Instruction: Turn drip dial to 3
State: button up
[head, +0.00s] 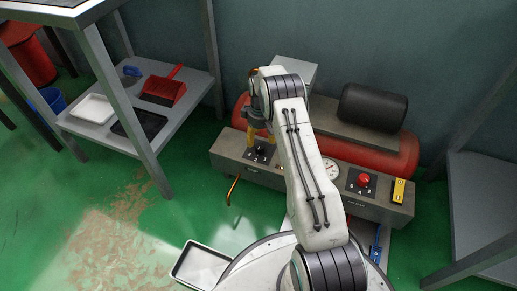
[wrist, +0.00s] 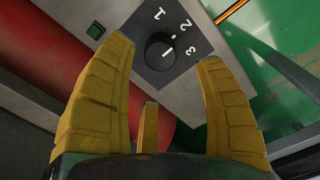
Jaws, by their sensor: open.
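The drip dial (wrist: 160,52) is a round black knob on a dark plate marked 1, 2 and 3, on the grey panel (wrist: 220,75). Its short white pointer line slants up and right, roughly toward the 2 and 3 side; the exact setting is hard to tell. In the head view the dial plate (head: 262,153) is at the panel's left part, partly covered by my gripper (head: 258,138). My gripper also shows in the wrist view (wrist: 165,50), its yellow fingers spread open, empty, on either side of the dial. I cannot tell how far above the panel they are.
Right along the panel are a round gauge (head: 331,169), a red knob (head: 364,180) and a yellow switch plate (head: 398,190). A red tank (head: 390,155) and black cylinder (head: 373,107) lie behind. A grey shelf (head: 185,88) stands left.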

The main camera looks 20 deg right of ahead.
aim_at(260, 146)
notch_tip(260, 146, down, 6)
jog(key=b, duration=0.2)
jog(key=shift+b, duration=0.3)
jog(key=c, duration=1.2)
